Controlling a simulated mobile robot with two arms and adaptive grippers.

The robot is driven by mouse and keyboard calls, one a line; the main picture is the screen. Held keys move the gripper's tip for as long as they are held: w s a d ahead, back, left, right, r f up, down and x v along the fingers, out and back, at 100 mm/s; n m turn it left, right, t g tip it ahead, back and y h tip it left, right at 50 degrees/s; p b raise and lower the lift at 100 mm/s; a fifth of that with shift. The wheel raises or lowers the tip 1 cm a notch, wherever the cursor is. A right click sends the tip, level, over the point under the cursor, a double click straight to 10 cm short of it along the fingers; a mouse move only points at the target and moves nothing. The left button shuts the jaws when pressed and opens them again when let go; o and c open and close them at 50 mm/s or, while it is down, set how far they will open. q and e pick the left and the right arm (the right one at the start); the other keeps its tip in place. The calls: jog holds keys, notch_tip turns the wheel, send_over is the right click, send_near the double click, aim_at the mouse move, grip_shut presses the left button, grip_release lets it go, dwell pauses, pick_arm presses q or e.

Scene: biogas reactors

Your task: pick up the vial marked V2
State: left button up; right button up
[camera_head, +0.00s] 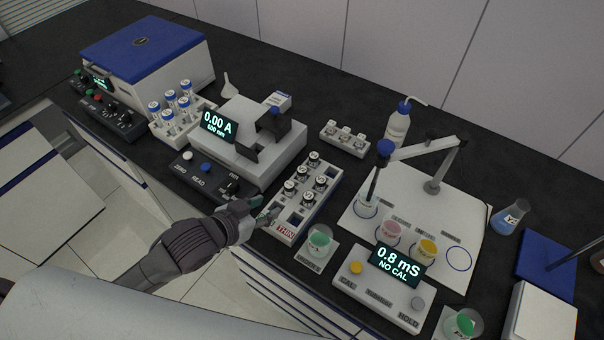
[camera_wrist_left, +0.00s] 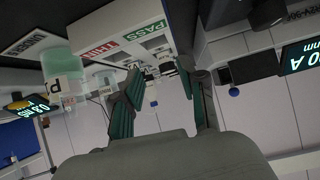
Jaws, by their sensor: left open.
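Several dark-capped vials (camera_head: 303,183) stand upright in a white rack (camera_head: 281,237) at the centre of the bench. I cannot read which vial is marked V2. The rack's near end carries a red THIN label, and some near slots are empty. My left gripper (camera_head: 262,210) is open and empty at the rack's near left corner. That view is upside down and shows the rack's THIN and PASS labels (camera_wrist_left: 143,30). My right gripper is not in view.
A photometer (camera_head: 245,140) stands left of the rack, with its button panel (camera_head: 208,180) in front. A beaker with green contents (camera_head: 319,241) stands close to the rack's near right corner. A conductivity meter (camera_head: 381,292) and a probe stand (camera_head: 434,187) are to the right.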

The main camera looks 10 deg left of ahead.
aim_at(300, 171)
pick_arm(q)
jog(key=w+a+r+m+t+h, duration=0.1)
jog(key=w+a+r+m+h, duration=0.1)
jog(key=w+r+h, duration=0.15)
jog(key=p+x, duration=0.1)
jog(key=x, duration=0.8)
jog(key=shift+w+p, duration=0.25)
jog(key=shift+p, duration=0.05)
jog(key=shift+w+d+f+p, duration=0.2)
jog(key=shift+w+d+p, duration=0.1)
jog(key=shift+d, duration=0.05)
jog(key=x, duration=0.2)
jog(key=p+x, duration=0.1)
jog(key=x, duration=0.1)
jog(key=shift+d+f, duration=0.1)
jog(key=shift+f, duration=0.3)
jog(key=shift+s, duration=0.1)
grip_shut()
